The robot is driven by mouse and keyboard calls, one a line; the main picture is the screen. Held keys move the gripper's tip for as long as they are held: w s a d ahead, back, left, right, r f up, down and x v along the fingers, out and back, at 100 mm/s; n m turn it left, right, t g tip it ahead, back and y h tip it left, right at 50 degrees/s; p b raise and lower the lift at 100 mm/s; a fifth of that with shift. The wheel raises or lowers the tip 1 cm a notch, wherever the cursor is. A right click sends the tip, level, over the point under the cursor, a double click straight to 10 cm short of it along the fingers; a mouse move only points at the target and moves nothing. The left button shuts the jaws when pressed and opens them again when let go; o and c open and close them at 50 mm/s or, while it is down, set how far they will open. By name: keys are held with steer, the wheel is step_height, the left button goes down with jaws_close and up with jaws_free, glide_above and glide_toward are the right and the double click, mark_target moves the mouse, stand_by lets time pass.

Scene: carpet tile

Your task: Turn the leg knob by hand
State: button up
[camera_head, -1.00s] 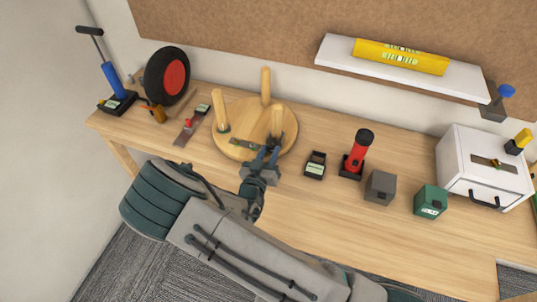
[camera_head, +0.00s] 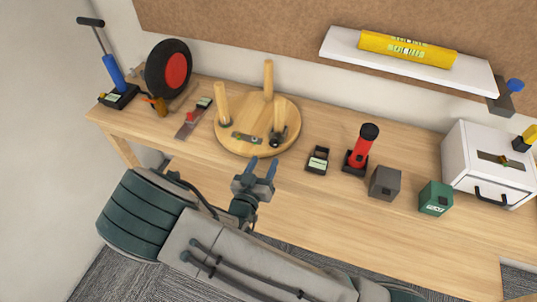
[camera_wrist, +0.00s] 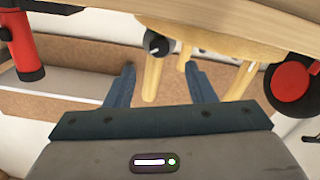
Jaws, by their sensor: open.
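A round wooden stool seat (camera_head: 243,108) lies on the workbench with three wooden legs pointing up. A dark knob (camera_head: 278,138) sits at the base of the front right leg (camera_head: 279,116). In the wrist view the knob (camera_wrist: 155,43) is black with a pale mark, at the foot of the leg (camera_wrist: 152,78). My gripper (camera_head: 263,162) is open and empty, in front of the seat's near edge and apart from the knob. Its two blue fingers (camera_wrist: 160,84) show in the wrist view, with the leg between them in the picture.
A small black box (camera_head: 317,160), a red torch-like object (camera_head: 361,148) and a grey cube (camera_head: 385,183) stand right of the seat. A clamp-like tool (camera_head: 193,118) and wheel (camera_head: 168,70) are to its left. The bench front is mostly clear.

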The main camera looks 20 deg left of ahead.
steer(key=s+b, duration=0.1)
steer(key=s, duration=0.5)
steer(key=shift+s+a, duration=0.3)
steer(key=shift+s, duration=0.1)
steer(key=shift+w, duration=0.1)
